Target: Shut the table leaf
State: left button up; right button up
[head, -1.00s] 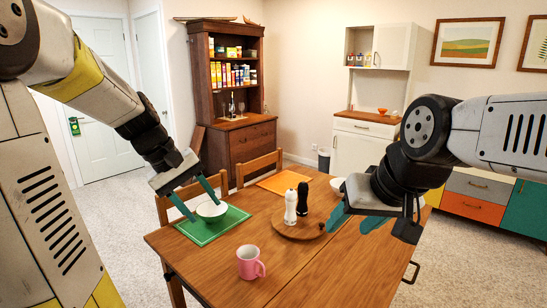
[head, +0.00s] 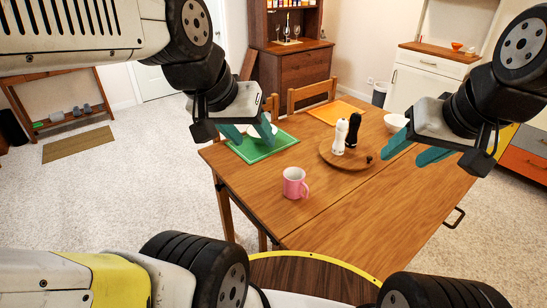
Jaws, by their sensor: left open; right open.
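The wooden table (head: 250,179) stands in front of me, with a seam running across its top from front left to back right. The table leaf (head: 375,215) is the flat part on the near right side of this seam. A dark handle (head: 454,218) sits on its right edge. My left gripper (head: 248,138) is open and empty above the green placemat (head: 262,151), in front of a white bowl there. My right gripper (head: 405,159) is open and empty above the table's right part, beside the round wooden board. Neither gripper appears to touch the handle.
A pink mug (head: 294,183) stands near the seam. White and black mills (head: 340,137) stand on a round board (head: 345,163). A white bowl (head: 397,122) and orange placemat (head: 336,112) lie farther back. Chairs (head: 312,94) line the far side. Carpet right of the table is clear.

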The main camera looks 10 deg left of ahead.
aim_at(377, 228)
jog(key=k+l+z, duration=0.25)
jog(key=z, duration=0.15)
jog(key=k+l+z, duration=0.2)
jog(key=l+z, duration=0.25)
jog(key=j, duration=0.1)
